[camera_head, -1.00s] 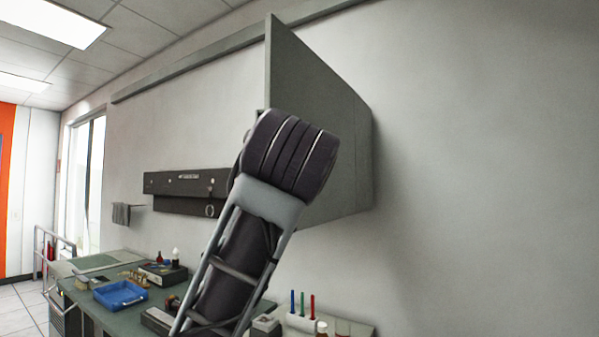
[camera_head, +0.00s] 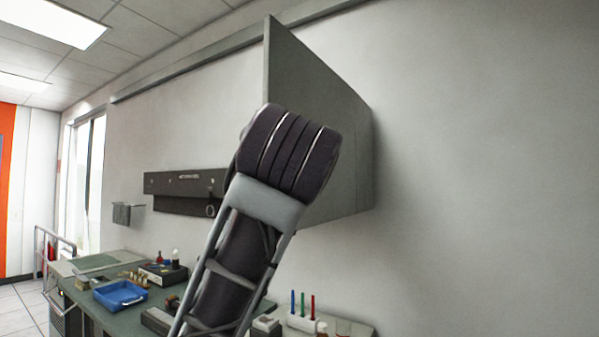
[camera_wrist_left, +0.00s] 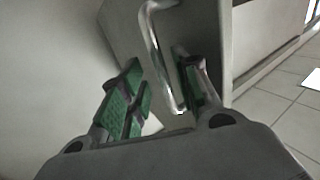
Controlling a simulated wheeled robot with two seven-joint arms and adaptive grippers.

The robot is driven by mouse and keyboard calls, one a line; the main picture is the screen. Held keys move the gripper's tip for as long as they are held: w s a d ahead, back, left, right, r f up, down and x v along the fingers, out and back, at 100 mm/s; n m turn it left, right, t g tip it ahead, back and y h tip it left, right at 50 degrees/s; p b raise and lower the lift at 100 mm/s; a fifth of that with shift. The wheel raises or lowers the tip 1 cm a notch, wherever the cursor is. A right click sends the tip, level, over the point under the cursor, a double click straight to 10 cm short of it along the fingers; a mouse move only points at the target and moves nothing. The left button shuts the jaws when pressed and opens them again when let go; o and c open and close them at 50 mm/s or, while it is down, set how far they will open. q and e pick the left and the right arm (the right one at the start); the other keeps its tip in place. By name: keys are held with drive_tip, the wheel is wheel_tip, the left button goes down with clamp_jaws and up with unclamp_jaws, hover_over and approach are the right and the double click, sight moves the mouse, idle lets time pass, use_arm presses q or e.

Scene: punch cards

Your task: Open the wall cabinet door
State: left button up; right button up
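The grey wall cabinet (camera_head: 330,110) juts from the wall, its side panel facing me in the head view. Its front is seen almost edge-on there, and I cannot make out a gap at the door. In the left wrist view, a bent silver handle (camera_wrist_left: 153,45) stands on a grey cabinet panel (camera_wrist_left: 200,28). My left gripper (camera_wrist_left: 160,88) is open, its green-padded fingers on either side of the handle's lower part. I cannot tell whether either pad touches it. In the head view my arm hides the left gripper and handle. My right gripper is not in view.
Below is a green-topped workbench (camera_head: 95,290) with a blue tray (camera_head: 120,294), small bottles and a rack of coloured tubes (camera_head: 303,318). A dark wall board (camera_head: 185,190) hangs left of the cabinet. The wall to the right is bare.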

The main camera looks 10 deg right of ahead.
use_arm(q)
drive_tip(key=s+a, duration=0.1)
drive_tip(key=s, duration=0.9)
drive_tip(key=shift+s+a, duration=0.35)
drive_tip(key=shift+a, duration=0.05)
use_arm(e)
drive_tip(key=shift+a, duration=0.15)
